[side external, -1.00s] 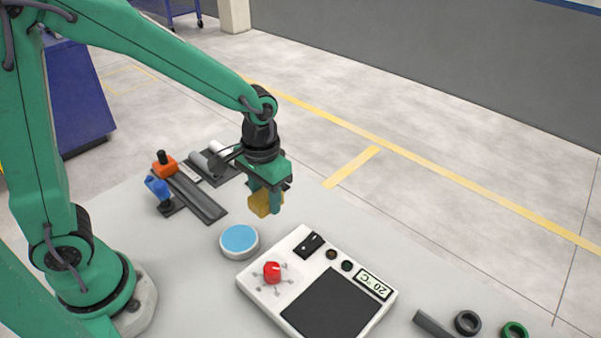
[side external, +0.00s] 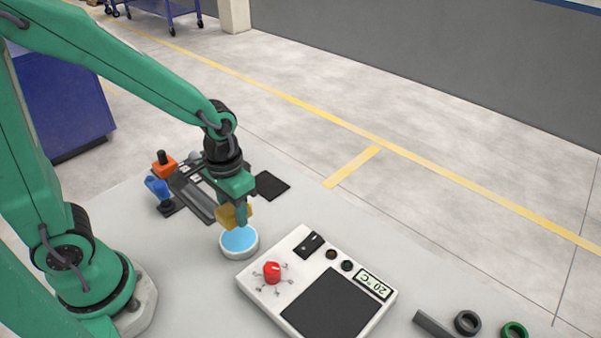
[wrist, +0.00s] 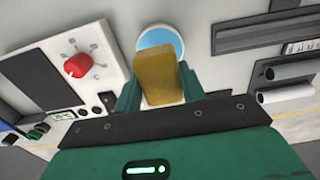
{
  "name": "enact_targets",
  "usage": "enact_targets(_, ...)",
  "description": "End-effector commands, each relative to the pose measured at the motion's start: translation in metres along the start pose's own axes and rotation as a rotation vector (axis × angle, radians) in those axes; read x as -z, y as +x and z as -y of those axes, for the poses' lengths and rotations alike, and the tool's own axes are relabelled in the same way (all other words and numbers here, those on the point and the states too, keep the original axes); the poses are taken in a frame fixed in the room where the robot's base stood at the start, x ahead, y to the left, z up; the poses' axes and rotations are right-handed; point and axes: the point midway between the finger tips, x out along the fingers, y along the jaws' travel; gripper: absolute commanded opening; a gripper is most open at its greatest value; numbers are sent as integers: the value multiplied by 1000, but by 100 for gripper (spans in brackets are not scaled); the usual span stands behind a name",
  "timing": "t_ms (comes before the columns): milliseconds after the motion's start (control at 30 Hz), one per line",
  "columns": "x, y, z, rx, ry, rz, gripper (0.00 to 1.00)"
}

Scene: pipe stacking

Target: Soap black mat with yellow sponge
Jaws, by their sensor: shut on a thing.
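The yellow sponge (side external: 233,216) is held between the fingers of my gripper (side external: 239,213). The sponge also shows in the wrist view (wrist: 159,78), clasped between the two green fingers. My gripper points down over the round white dish with a light blue surface (side external: 239,241). The sponge is over the far part of the dish; whether it touches the blue surface I cannot tell. The dish is partly covered by the sponge in the wrist view (wrist: 161,38). A small black mat (side external: 271,186) lies flat on the table behind and to the right of my gripper.
A white hot plate (side external: 318,285) with a red knob (side external: 272,272) and a 20 °C display stands to the right of the dish. A dark rack with orange (side external: 164,165) and blue (side external: 158,187) parts is at the left. Rings (side external: 467,322) lie at the front right.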

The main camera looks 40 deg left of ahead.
Motion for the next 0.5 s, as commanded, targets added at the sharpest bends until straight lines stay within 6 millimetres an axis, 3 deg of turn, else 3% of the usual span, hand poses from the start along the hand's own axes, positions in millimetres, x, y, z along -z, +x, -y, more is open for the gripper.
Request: enact_targets(500,-1,39,0,1,0,4,19)
